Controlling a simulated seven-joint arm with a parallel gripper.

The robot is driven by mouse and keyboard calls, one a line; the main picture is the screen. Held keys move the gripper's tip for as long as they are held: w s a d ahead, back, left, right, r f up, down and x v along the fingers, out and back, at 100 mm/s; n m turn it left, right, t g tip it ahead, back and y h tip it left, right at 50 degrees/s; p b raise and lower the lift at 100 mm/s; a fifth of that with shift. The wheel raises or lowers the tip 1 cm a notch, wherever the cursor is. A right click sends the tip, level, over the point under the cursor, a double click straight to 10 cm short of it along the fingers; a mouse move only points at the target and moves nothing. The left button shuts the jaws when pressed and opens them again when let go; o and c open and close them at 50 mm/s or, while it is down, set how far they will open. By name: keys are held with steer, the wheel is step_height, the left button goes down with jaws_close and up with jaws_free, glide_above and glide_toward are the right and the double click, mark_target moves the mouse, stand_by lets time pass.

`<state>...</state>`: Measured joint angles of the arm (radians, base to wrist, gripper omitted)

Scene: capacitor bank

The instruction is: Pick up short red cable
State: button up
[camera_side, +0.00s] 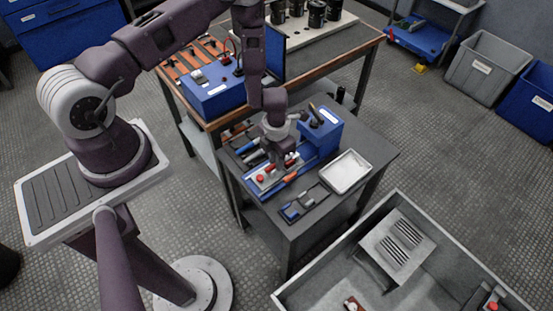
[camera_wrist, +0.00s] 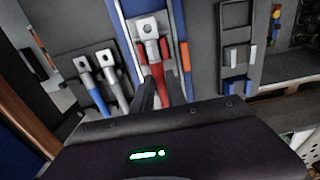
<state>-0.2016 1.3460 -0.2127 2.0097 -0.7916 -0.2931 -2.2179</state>
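The short red cable (camera_wrist: 153,50) has a silver lug with a hole at its far end and lies on a grey plate in the wrist view. My gripper (camera_wrist: 161,92) has its two dark fingers on either side of the cable's near part. A narrow gap shows between the fingers, but whether they press on the cable is unclear. In the side view my gripper (camera_side: 279,160) points down close above the small table, beside the blue fixture, and hides most of the cable there.
An orange-handled piece (camera_wrist: 186,56) is close on the right. A blue block (camera_side: 324,128) and a white tray (camera_side: 346,172) stand right of my gripper. A dark rack (camera_side: 300,204) lies in front.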

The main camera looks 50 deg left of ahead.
jaws_close()
steer(key=shift+r, duration=3.5)
